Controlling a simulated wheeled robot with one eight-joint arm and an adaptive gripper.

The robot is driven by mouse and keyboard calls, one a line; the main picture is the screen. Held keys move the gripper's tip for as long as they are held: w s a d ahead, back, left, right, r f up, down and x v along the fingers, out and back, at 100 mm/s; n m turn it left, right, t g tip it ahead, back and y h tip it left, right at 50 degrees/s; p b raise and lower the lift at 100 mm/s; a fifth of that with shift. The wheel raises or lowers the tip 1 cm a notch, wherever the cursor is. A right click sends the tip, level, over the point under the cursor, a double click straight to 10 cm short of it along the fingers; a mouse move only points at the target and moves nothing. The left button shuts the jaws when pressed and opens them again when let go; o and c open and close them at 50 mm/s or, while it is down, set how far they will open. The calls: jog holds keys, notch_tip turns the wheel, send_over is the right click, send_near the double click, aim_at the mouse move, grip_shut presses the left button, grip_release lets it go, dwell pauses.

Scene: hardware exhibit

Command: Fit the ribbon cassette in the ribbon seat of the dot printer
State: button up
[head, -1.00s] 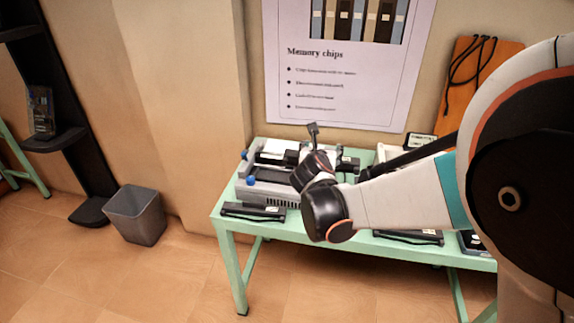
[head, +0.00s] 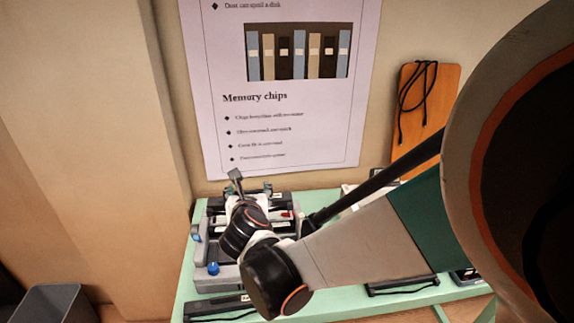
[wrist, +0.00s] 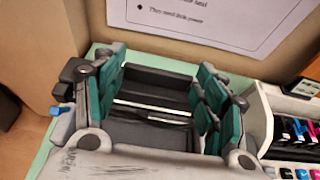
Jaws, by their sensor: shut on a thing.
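The dot printer (head: 205,277) is a grey machine with blue knobs at the left end of the green table in the head view. My arm covers its middle. In the wrist view a blue knob (wrist: 62,110) and a dark part show at the left. My gripper (wrist: 160,88) has its teal pads on both sides of a dark bar, which I take to be the ribbon cassette (wrist: 158,84). The gripper is shut on it, over the printer. The ribbon seat is hidden, and I cannot tell whether the cassette touches the printer.
The green table (head: 335,302) carries black cabled items at its front edge, one (head: 222,307) just before the printer. A white holder (wrist: 258,122) with several coloured cartridges stands to the right. The wall with its poster (head: 285,140) is close behind. A bin (head: 50,305) stands lower left.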

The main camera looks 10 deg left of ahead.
notch_tip(320, 180, down, 15)
jog(key=b, duration=0.9)
jog(key=shift+w+b, duration=0.15)
jog(key=shift+b, duration=0.15)
jog(key=shift+f, duration=0.25)
jog(key=shift+f, duration=0.4)
jog(key=shift+f, duration=0.2)
jog(key=o, duration=1.1)
